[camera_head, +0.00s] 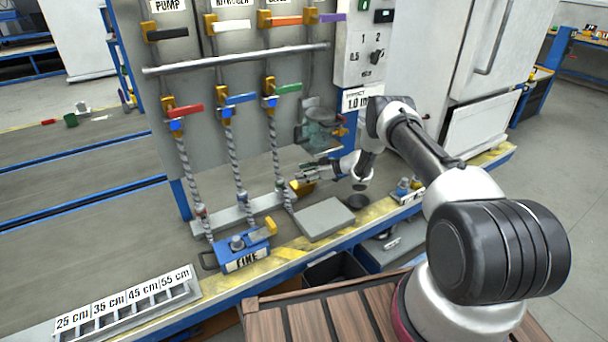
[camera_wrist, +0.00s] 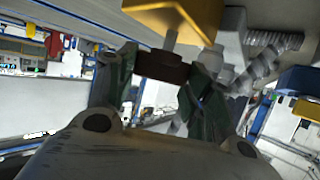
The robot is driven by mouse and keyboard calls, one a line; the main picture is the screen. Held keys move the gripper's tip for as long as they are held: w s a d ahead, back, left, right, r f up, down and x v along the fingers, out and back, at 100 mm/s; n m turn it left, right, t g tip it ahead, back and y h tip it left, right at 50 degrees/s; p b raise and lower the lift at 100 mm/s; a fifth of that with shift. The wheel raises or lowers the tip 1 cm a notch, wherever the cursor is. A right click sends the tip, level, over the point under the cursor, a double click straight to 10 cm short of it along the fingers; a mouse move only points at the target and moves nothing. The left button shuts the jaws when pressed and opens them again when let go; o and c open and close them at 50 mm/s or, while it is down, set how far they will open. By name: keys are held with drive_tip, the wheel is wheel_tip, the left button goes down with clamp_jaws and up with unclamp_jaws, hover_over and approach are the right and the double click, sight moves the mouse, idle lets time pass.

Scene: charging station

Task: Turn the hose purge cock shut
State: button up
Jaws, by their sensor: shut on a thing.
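My gripper (camera_head: 308,175) is low in front of the panel, beside the lower end of the green-handled hose line. A yellow valve body (camera_head: 301,188) is at its fingertips and looks like the hose purge cock. In the wrist view the yellow body (camera_wrist: 178,14) is at the top, with a pale stem below it. A dark red handle (camera_wrist: 163,66) sits at the stem's end, between the two dark green fingers, which are shut on it. The handle is hidden in the head view. I cannot tell how far the cock is turned.
Braided hoses (camera_head: 275,150) hang from red, blue and green-handled valves. A grey plate (camera_head: 324,218) lies in front of my gripper, with a dark round cup (camera_head: 357,202) to its right. A blue box labelled LINE (camera_head: 240,248) stands left. A labelled tray (camera_head: 130,305) is front left.

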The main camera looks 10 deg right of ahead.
drive_tip(key=m+t+h, duration=0.2)
drive_tip(key=m+t, duration=0.1)
drive_tip(key=m+t+h, duration=0.1)
drive_tip(key=m+h, duration=0.1)
drive_tip(key=shift+s+a+t, duration=0.3)
drive_tip(key=shift+t, duration=0.1)
drive_tip(key=shift+m+t+h, duration=0.9)
drive_tip(key=shift+m+h, duration=0.9)
drive_tip(key=shift+m, duration=0.2)
drive_tip(key=o, duration=1)
drive_tip(key=shift+s, duration=0.1)
